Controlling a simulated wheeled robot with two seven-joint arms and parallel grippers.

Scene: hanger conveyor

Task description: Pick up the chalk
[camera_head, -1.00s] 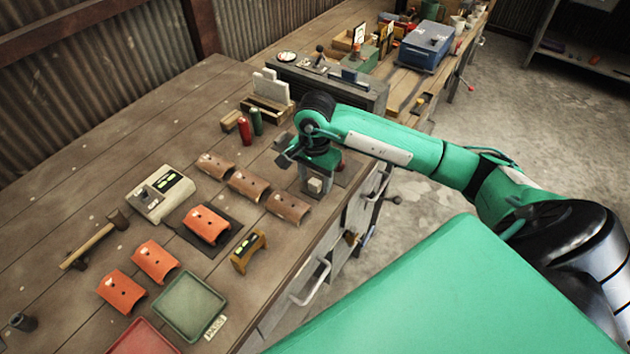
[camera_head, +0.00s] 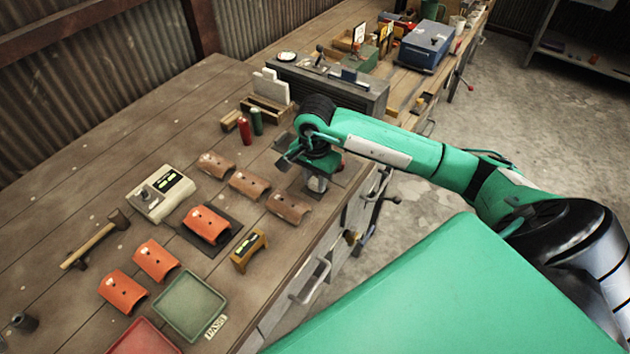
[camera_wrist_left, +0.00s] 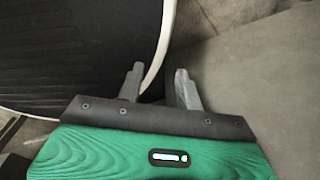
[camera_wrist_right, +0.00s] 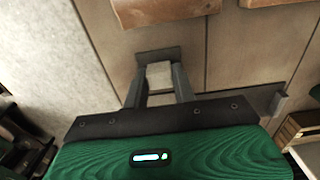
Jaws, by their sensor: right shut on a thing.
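The chalk (camera_wrist_right: 159,75) is a small pale, blocky piece in the right wrist view. It sits between the two fingers of my right gripper (camera_wrist_right: 160,84), which is shut on it. A small dark pad (camera_wrist_right: 146,55) shows just beyond the chalk; I cannot tell whether the chalk touches it. In the head view the right gripper (camera_head: 316,183) is over the bench near its front edge, and the arm partly hides the fingers. My left gripper (camera_wrist_left: 160,82) shows only in the left wrist view, with its fingers apart and nothing between them.
Brown curved tiles (camera_head: 250,184) lie just left of the right gripper. Red (camera_head: 245,131) and green (camera_head: 257,122) cylinders stand behind it. A wooden holder (camera_head: 266,109) and a grey cabinet (camera_head: 335,88) are farther back.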

